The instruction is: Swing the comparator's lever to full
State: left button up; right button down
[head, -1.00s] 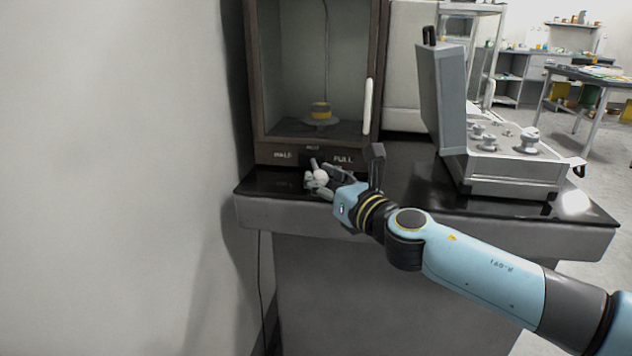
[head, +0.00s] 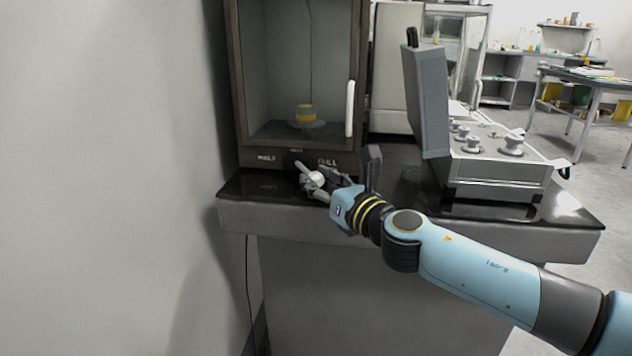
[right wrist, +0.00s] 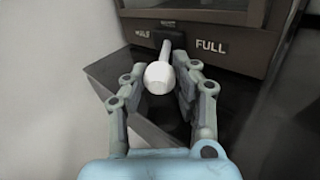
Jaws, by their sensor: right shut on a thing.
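The comparator (head: 352,165) is a dark brown glass-fronted case. Its lever has a white ball knob (head: 317,177) on a grey rod, below the front panel's labels. The right wrist view shows the knob (right wrist: 159,76) close up, its rod leading back to a dark pivot, left of the "FULL" label (right wrist: 211,47). In the head view the knob is a little left of and below "FULL" (head: 327,162). My right gripper (head: 321,180) is shut on the lever knob, fingers on both sides (right wrist: 160,72). My left gripper is not in view.
A wall is close on the left.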

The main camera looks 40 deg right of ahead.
jog(key=c, duration=1.4)
grip_release()
jog(key=shift+s+d+f, duration=0.1)
jog(key=shift+d+f, duration=0.1)
jog(key=shift+d, duration=0.1)
jog(key=o, duration=0.5)
jog(key=shift+s+d, duration=0.15)
jog(key=shift+d, duration=0.1)
jog(key=shift+r, duration=0.1)
jog(key=shift+a, duration=0.1)
jog(key=shift+s, duration=0.2)
jog(key=s, duration=0.3)
jog(key=s+a, duration=0.1)
jog(key=s, duration=0.7)
jog(key=shift+s+a, duration=0.15)
jog(key=shift+s, duration=0.1)
jog(key=shift+m, duration=0.3)
